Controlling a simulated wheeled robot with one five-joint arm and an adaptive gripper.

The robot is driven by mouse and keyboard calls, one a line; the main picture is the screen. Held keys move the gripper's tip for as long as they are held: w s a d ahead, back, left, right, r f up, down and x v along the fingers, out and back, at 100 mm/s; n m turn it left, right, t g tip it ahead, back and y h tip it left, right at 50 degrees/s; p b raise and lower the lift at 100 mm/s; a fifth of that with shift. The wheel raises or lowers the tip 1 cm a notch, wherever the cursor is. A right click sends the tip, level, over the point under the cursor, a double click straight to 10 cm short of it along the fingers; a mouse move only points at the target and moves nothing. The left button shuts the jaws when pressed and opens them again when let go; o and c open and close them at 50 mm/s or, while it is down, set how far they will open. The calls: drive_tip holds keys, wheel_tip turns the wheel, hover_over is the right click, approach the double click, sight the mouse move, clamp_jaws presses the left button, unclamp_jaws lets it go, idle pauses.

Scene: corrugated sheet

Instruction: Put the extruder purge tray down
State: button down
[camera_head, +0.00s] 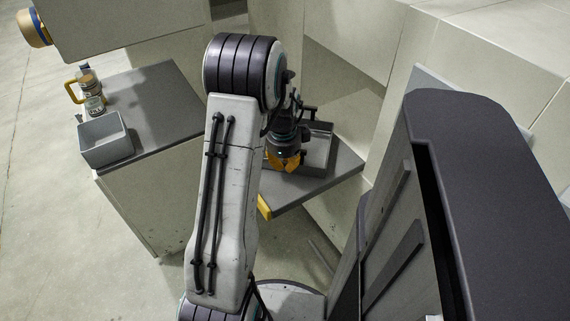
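A grey, shallow metal tray (319,150), which looks like the extruder purge tray, is at a dark grey shelf (335,175) in the middle of the view. My gripper (283,163), with yellow fingers, points down at the left side of this tray. My arm and wrist hide part of the tray. I cannot tell whether the fingers close on its wall or stand apart from it. Whether the tray rests fully on the shelf is also unclear.
A dark-topped cabinet (160,105) stands at the left. It bears a grey open bin (103,139) and a jar-like container with a yellow handle (92,100). The shelf has a yellow mark (264,206) on its front corner. Pale machine walls (355,35) rise behind it.

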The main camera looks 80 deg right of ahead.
drive_tip(key=shift+f, duration=0.15)
drive_tip(key=c, duration=1.4)
unclamp_jaws()
drive_tip(key=r, duration=0.4)
drive_tip(key=a+r+p, duration=0.1)
drive_tip(key=r, duration=0.3)
drive_tip(key=r+p, duration=0.1)
drive_tip(key=r, duration=0.3)
drive_tip(key=shift+a+r, duration=0.1)
drive_tip(key=shift+a, duration=0.15)
drive_tip(key=shift+w, duration=0.1)
